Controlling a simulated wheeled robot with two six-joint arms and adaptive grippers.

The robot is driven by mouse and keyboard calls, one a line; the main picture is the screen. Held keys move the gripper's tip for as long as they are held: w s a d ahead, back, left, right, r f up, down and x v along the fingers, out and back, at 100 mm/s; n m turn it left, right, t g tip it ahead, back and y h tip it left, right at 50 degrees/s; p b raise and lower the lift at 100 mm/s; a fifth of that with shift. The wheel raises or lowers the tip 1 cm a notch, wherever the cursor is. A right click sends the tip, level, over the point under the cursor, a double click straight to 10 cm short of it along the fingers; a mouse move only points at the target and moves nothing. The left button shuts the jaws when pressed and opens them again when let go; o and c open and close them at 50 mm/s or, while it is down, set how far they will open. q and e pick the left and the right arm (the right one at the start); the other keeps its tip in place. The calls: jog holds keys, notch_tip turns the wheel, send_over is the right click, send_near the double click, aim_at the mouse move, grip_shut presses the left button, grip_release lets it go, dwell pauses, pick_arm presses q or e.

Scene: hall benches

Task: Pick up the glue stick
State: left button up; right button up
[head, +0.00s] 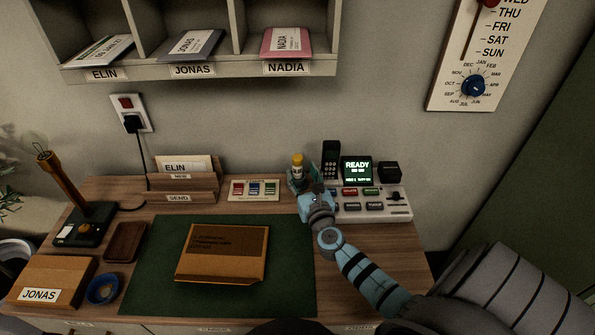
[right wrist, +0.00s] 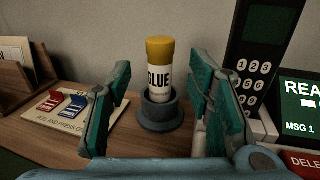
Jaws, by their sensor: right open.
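The glue stick (right wrist: 160,70) is a white tube with a yellow cap and the word GLUE on it. It stands upright in a small dark round holder (right wrist: 160,112) on the desk. In the head view the glue stick (head: 297,167) shows at the back of the desk, just beyond my right gripper (head: 302,182). In the right wrist view my right gripper (right wrist: 155,105) is open, with one teal-padded finger to each side of the glue stick in the picture. I cannot tell whether the tube is between the pads or still ahead of them. My left gripper is not in view.
Right of the glue stick stand a handset (head: 331,160), a READY screen (head: 357,170) and a button panel (head: 372,204). A stamp card (head: 254,197) and letter holder (head: 183,188) are to the left. A parcel (head: 222,253) lies on the green mat (head: 150,290).

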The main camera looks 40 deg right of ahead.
aim_at(299, 167)
jog(key=b+x, duration=0.1)
jog(key=x, duration=0.3)
jog(key=shift+w+d+f, duration=0.1)
jog(key=shift+w+f, duration=0.05)
jog(key=shift+w, duration=0.2)
jog(key=shift+w+d, duration=0.2)
jog(key=shift+w, duration=0.2)
grip_shut()
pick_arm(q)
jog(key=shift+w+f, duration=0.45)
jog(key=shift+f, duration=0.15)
pick_arm(e)
jog(key=r+p, duration=0.3)
jog(key=r, duration=0.1)
jog(key=r+p, duration=0.3)
jog(key=shift+s+a+r, duration=0.1)
jog(key=shift+s+r, duration=0.1)
jog(key=shift+r, duration=0.15)
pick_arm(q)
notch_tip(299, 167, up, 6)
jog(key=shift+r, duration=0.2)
pick_arm(e)
jog(key=s+a, duration=1.2)
jog(key=s, duration=0.3)
jog(key=shift+s+f, duration=0.2)
jog(key=shift+s, duration=0.15)
